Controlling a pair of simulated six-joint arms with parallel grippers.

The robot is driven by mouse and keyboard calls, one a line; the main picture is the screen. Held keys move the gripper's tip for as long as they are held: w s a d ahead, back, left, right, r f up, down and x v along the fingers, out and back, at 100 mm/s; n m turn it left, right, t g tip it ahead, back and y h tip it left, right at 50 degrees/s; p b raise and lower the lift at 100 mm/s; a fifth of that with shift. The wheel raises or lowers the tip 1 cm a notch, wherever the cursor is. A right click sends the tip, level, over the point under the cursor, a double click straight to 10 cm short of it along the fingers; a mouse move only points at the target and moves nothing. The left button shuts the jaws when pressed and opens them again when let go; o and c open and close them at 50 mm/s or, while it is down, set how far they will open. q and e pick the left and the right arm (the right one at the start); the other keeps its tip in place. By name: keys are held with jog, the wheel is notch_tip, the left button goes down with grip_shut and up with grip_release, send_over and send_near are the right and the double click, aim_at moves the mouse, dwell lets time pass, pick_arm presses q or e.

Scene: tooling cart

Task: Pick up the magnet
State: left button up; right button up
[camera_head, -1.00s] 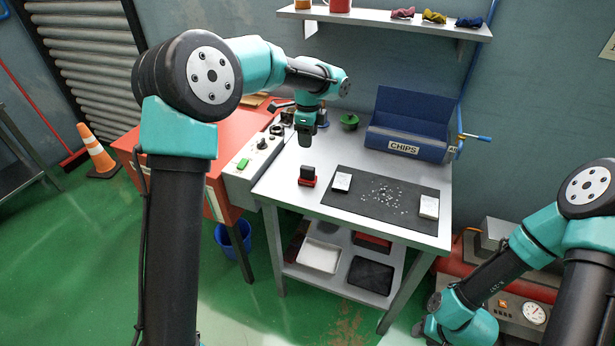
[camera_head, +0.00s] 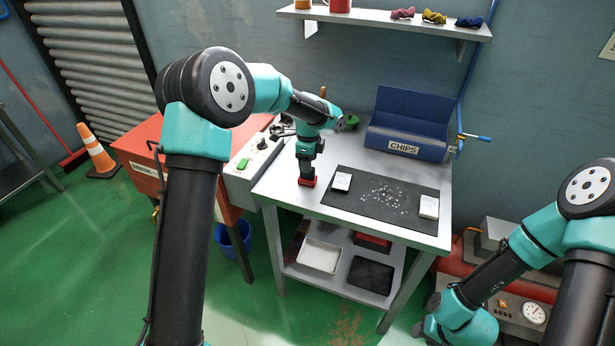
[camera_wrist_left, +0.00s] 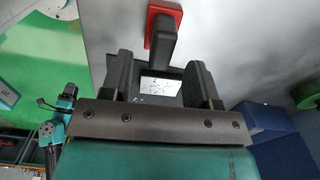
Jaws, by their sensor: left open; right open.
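The magnet (camera_head: 308,181) has a red base and a black handle. It stands on the cart top near the front left edge, and its handle is mostly hidden by my gripper in the head view. In the left wrist view the magnet (camera_wrist_left: 163,30) shows whole at the top, its black handle reaching toward the gap between my fingers. My left gripper (camera_head: 306,172) is over the magnet; the wrist view shows its two fingers (camera_wrist_left: 160,75) apart, with the handle's end between or just beyond the tips. My right gripper (camera_head: 428,330) is low at the bottom right, partly seen, far from the magnet.
A dark mat (camera_head: 385,205) with scattered metal chips and two white blocks lies right of the magnet. A blue CHIPS bin (camera_head: 405,140) stands behind it. A control box (camera_head: 250,160) with a green button borders the cart's left side. The cart's front left corner is clear.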

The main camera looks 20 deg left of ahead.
aim_at(308, 175)
pick_arm(q)
jog(key=shift+a+f, duration=0.15)
jog(key=shift+f, duration=2.45)
jog(key=shift+c, duration=0.3)
grip_shut()
